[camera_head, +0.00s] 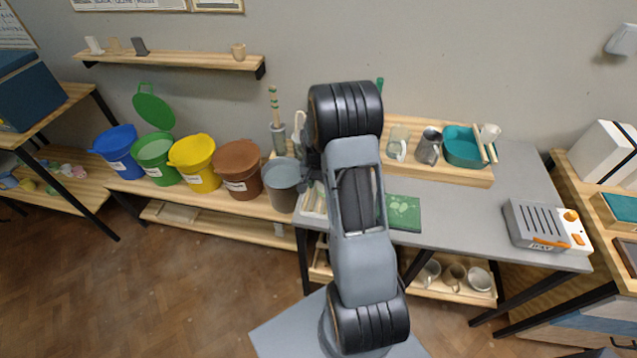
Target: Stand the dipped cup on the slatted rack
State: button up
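My arm rises through the middle of the view and hides much of the table behind it. Dark parts of my gripper (309,168) show just left of the arm, beside the grey bucket (283,184); its fingertips cannot be made out. I cannot tell whether it holds anything. No cup can be made out clearly as the dipped one. A pale, slatted-looking piece (313,199) shows at the table's left edge, mostly behind my arm; it may be the slatted rack. A pale mug (398,143) stands on the wooden tray (440,175) at the back of the table.
Blue (117,152), green (155,158), yellow (193,161) and brown (238,169) buckets line the low bench. The tray also holds a metal jug (428,147) and teal basin (463,148). A green board (403,213) and grey device (545,225) lie on the grey table (465,215), clear between them.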

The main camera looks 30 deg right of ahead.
jog(key=shift+r, duration=0.1)
jog(key=shift+r+p, duration=0.25)
jog(key=shift+p, duration=0.1)
notch_tip(320, 180, up, 11)
jog(key=b, duration=0.2)
jog(key=s+a+r+n+t, duration=0.2)
jog(key=s+a+r+n, duration=0.2)
jog(key=s+a, duration=0.4)
jog(key=s+a+r+n+t, duration=0.2)
jog(key=s+a+r+n, duration=0.3)
jog(key=s+a, duration=0.3)
jog(key=shift+s+a+r+t+y, duration=0.3)
jog(key=shift+a+r+t, duration=0.05)
jog(key=shift+a+t, duration=0.05)
dwell(0.4)
